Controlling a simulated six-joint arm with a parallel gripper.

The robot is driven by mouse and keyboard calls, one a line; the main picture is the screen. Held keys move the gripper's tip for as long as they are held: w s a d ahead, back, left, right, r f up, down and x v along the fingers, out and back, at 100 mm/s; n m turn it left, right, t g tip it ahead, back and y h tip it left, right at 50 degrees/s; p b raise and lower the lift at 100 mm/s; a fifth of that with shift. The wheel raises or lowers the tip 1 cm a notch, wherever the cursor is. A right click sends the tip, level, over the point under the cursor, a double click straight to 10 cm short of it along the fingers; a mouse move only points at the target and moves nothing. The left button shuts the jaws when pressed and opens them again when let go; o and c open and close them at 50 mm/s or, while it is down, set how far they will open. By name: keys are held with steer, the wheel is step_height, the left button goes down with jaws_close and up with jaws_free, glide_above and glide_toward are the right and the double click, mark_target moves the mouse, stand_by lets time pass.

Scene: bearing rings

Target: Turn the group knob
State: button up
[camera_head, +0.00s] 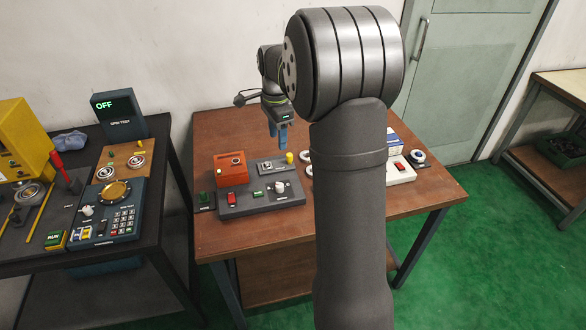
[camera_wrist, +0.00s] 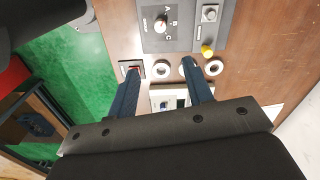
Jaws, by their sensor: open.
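A pale knob (camera_head: 279,187) sits on the grey control panel (camera_head: 250,204) at the front of the brown table. In the wrist view a pale knob (camera_wrist: 160,24) has the letters A, B and C around it and a red mark; it looks like the group knob. My gripper (camera_head: 278,142) hangs above the table, behind the panel, fingers pointing down. In the wrist view my gripper (camera_wrist: 160,69) has its two blue fingers wide apart, with nothing held. The lettered knob lies beyond the fingertips, apart from them.
An orange box (camera_head: 231,170) stands behind the panel's left side. A red switch (camera_head: 231,198) is on the panel. A yellow knob (camera_head: 290,157) stands near a small grey panel. White rings (camera_wrist: 213,67) lie close by. The dark left table (camera_head: 35,246) holds other controls.

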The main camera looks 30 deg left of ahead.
mark_target(280, 185)
step_height(280, 185, down, 19)
steer(key=n, duration=2.5)
steer(key=shift+n, duration=0.3)
steer(key=c, duration=1)
